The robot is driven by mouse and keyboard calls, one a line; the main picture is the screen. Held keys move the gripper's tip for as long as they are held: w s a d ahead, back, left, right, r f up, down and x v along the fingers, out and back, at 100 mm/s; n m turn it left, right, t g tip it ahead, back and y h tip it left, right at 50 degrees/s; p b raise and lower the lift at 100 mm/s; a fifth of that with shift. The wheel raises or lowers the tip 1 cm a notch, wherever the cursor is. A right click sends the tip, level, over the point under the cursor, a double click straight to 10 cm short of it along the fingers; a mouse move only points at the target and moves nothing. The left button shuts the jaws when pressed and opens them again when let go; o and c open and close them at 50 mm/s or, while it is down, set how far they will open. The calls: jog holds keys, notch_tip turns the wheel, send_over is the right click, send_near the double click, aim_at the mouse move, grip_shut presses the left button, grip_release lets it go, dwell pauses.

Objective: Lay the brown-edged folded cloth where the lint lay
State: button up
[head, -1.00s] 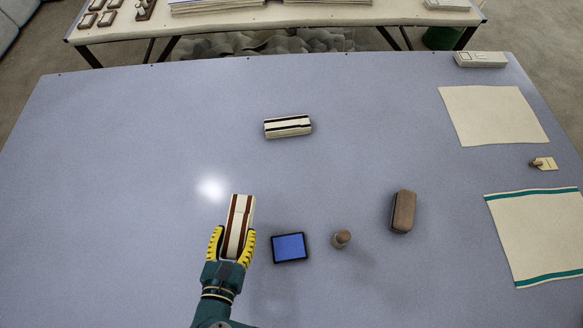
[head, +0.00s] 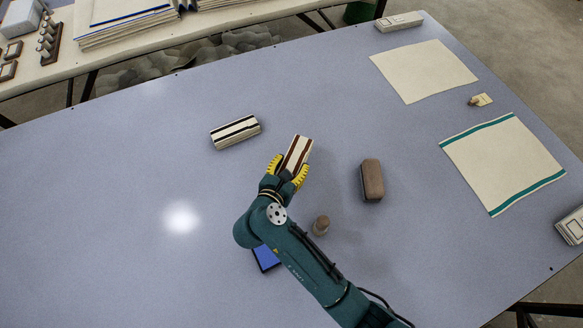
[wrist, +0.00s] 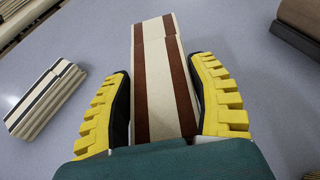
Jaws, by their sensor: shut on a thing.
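The brown-edged folded cloth (head: 299,150) is a narrow cream bundle with brown stripes along it. My gripper (head: 289,170) is shut on it, with a yellow finger on each long side and the far end sticking out past the fingertips. In the wrist view the cloth (wrist: 158,85) lies lengthwise between the yellow fingers. Its near end is hidden behind my gripper. I cannot tell how high it is above the table. I cannot make out any lint on the table (head: 110,210).
A black-striped folded cloth (head: 236,132) lies left of my gripper and a brown block (head: 372,180) lies right. A plain cloth (head: 423,70) and a teal-edged cloth (head: 502,163) lie flat at right.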

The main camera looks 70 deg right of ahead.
notch_tip(320, 180, down, 5)
jog(key=shift+r+b, duration=0.2)
jog(key=shift+b, duration=0.55)
jog(key=shift+f, duration=0.2)
jog(key=o, duration=1.3)
jog(key=shift+c, duration=0.2)
jog(key=shift+r, duration=0.1)
jog(key=shift+a+r, duration=0.1)
jog(key=shift+r, duration=0.05)
jog(key=p+v, duration=0.3)
jog(key=v, duration=0.8)
jog(key=shift+a, duration=0.4)
